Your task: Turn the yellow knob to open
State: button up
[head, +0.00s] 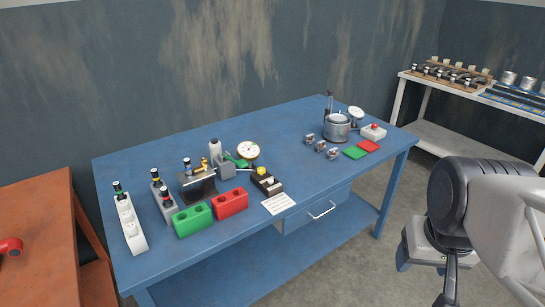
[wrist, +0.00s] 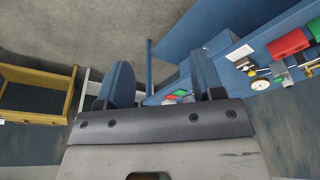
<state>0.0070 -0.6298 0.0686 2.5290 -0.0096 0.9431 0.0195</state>
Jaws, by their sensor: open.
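A small yellow knob (head: 262,170) sits on a dark block-like fixture (head: 267,183) near the middle of the blue table. In the wrist view a small yellow spot that looks like the knob (wrist: 251,73) shows at the right, beside the table equipment. My gripper (wrist: 163,75) is open and empty, its two blue-grey fingers wide apart. In the head view my arm is at the lower right, off the table's right side and well apart from the knob. Whether the knob is turned cannot be told at this size.
The blue table (head: 330,220) also holds a green block (head: 192,219), a red block (head: 231,203), a white gauge (head: 248,151) and a paper card (head: 278,204). A metal pot (head: 337,128) stands at the back right. The table's front right is clear.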

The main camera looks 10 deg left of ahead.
jog(key=w+a+r+m+g, duration=0.1)
jog(key=w+a+r, duration=0.15)
jog(key=w, duration=0.65)
jog(key=w+a+r+m+g, duration=0.1)
jog(key=w+a+r, duration=0.15)
jog(key=w, duration=0.55)
jog(key=m+g+y, duration=0.2)
jog(key=m+g, duration=0.2)
jog(key=m, duration=0.1)
send_over(261, 169)
jog(key=w+d, duration=0.2)
jog(key=w, duration=0.1)
notch_tip(261, 169, down, 22)
jog(key=shift+a+f+y, duration=0.1)
jog(key=shift+y, duration=0.2)
jog(key=shift+f, duration=0.1)
jog(key=shift+x, duration=3.8)
jog(key=shift+s, duration=0.15)
